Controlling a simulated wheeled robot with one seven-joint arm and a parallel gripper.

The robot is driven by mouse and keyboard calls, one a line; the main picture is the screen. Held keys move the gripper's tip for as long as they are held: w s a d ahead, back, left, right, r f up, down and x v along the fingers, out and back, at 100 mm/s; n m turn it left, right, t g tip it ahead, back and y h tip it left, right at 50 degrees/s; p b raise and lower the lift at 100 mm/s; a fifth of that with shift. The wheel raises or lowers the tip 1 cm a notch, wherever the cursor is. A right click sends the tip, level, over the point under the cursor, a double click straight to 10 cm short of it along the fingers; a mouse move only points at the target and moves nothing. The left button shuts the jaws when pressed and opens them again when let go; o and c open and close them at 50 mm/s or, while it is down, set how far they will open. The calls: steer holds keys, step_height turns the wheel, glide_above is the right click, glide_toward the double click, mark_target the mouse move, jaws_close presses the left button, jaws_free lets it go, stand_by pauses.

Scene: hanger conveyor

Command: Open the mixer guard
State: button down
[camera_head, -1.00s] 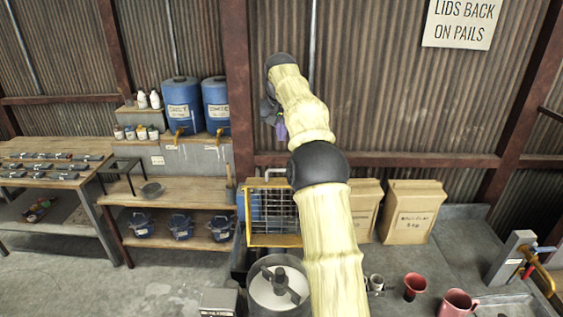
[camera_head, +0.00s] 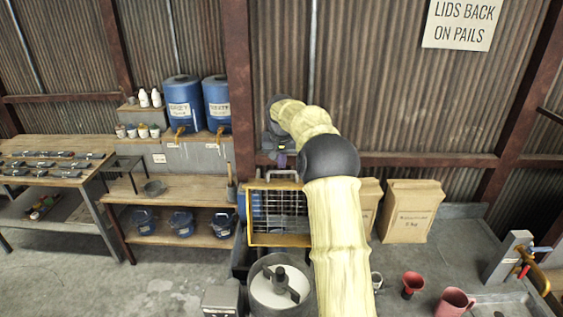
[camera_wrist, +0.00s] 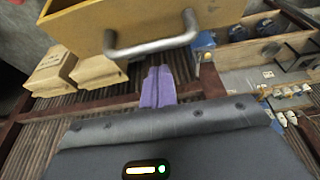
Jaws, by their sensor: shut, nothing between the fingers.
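The mixer guard (camera_head: 250,222) is a yellow-framed wire grid standing upright behind the round grey mixer drum (camera_head: 258,298). The drum's top is uncovered and a paddle (camera_head: 282,283) shows inside. A grey metal handle (camera_head: 284,173) sits at the guard's top edge. In the wrist view the guard's yellow side (camera_wrist: 215,14) fills the top, with the bent handle (camera_wrist: 150,48) on it. My gripper (camera_head: 281,160) is above the handle, fingers pointing down. In the wrist view its purple fingers (camera_wrist: 158,72) are together and empty, appearing just short of the handle. My arm hides the guard's right edge.
Paper bags (camera_head: 408,212) stand right of the guard on the grey counter, with red cups (camera_head: 412,284) in front. A wooden shelf (camera_head: 175,190) with blue pails and drums stands left. The corrugated wall is close behind my gripper. A grey box (camera_head: 221,300) adjoins the drum.

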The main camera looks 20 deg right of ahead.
steer(key=shift+s+a+p, duration=0.25)
steer(key=shift+s+p, duration=0.15)
steer(key=shift+s, duration=0.45)
steer(key=shift+a+f+b, duration=0.1)
steer(key=shift+b, duration=0.6)
